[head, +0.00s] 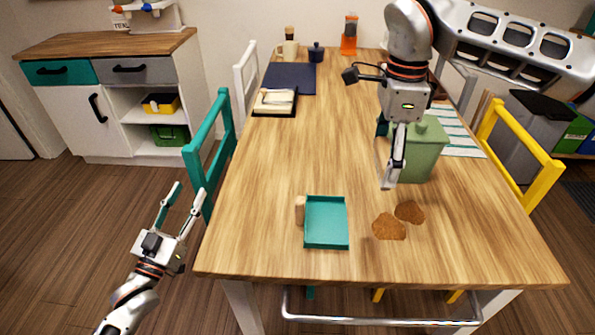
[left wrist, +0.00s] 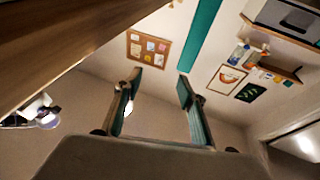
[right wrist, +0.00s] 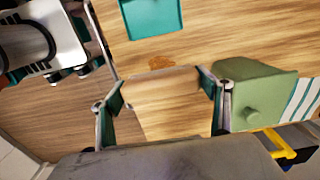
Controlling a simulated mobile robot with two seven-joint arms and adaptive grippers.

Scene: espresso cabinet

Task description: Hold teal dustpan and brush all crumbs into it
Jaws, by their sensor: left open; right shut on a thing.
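The teal dustpan (head: 326,222) lies flat near the table's front edge, with a short wooden handle on its left; part of it shows at the top of the right wrist view (right wrist: 152,18). Two brown crumb patches (head: 389,227) lie on the table right of the dustpan. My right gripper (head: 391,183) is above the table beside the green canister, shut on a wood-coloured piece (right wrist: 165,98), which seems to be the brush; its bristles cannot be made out. My left gripper (head: 183,197) is open and empty, off the table's left side, apart from the dustpan.
A green lidded canister (head: 421,150) stands close to the right gripper. A teal chair (head: 211,150) is between my left gripper and the table's left edge. A yellow chair (head: 519,150) is at the right. The table around the dustpan's left and front is clear.

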